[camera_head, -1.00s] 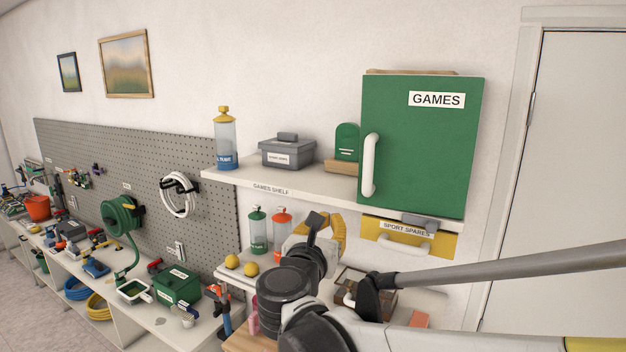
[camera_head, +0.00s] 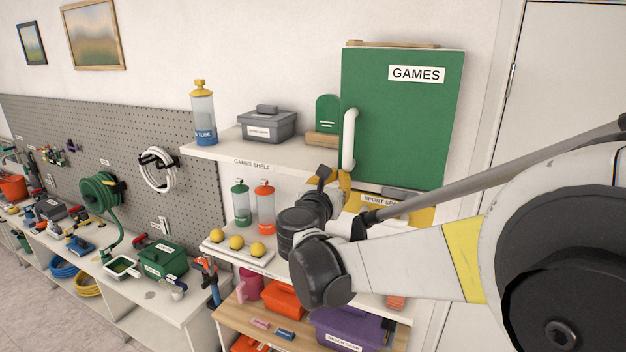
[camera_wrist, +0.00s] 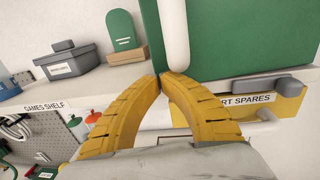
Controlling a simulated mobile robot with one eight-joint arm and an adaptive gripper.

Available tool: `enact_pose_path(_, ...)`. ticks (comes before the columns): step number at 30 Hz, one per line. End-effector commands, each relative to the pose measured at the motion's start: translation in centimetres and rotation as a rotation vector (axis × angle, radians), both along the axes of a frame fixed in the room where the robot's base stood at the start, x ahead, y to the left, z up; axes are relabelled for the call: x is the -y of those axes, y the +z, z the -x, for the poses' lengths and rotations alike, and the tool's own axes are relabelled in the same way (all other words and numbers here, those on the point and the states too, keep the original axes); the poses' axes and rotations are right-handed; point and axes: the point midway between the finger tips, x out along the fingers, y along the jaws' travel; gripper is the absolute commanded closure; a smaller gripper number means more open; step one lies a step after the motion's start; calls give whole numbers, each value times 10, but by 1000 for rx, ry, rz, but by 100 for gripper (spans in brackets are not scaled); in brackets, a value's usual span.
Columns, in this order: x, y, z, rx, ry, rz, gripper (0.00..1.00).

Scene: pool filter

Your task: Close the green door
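The green door (camera_head: 400,125), labelled GAMES, stands upright above the shelf, with a white vertical handle (camera_head: 349,138) near its left edge. I cannot tell whether a gap lies behind it. In the wrist view the door (camera_wrist: 245,40) fills the upper right and its handle (camera_wrist: 174,35) hangs just above the fingertips. My gripper (camera_wrist: 161,77) has its two yellow fingers drawn together at the tips, with nothing visible between them. It is just below the handle's lower end; contact cannot be told. In the head view my gripper (camera_head: 343,184) is mostly hidden behind my wrist.
The games shelf (camera_head: 225,155) holds a grey box (camera_head: 267,125) and a green rounded item (camera_head: 327,113) left of the door. A yellow sport spares drawer (camera_head: 405,212) sits below the door. Bottles (camera_head: 242,203) and yellow balls (camera_head: 236,242) stand lower left.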

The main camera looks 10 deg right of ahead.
Motion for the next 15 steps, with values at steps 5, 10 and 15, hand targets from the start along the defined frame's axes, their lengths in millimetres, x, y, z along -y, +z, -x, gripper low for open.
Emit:
enact_pose_path(5,4,0,-6,0,1,0,100)
enact_pose_path(10,4,-1,-7,0,1,0,100)
enact_pose_path(15,5,-1,-9,0,0,0,100)
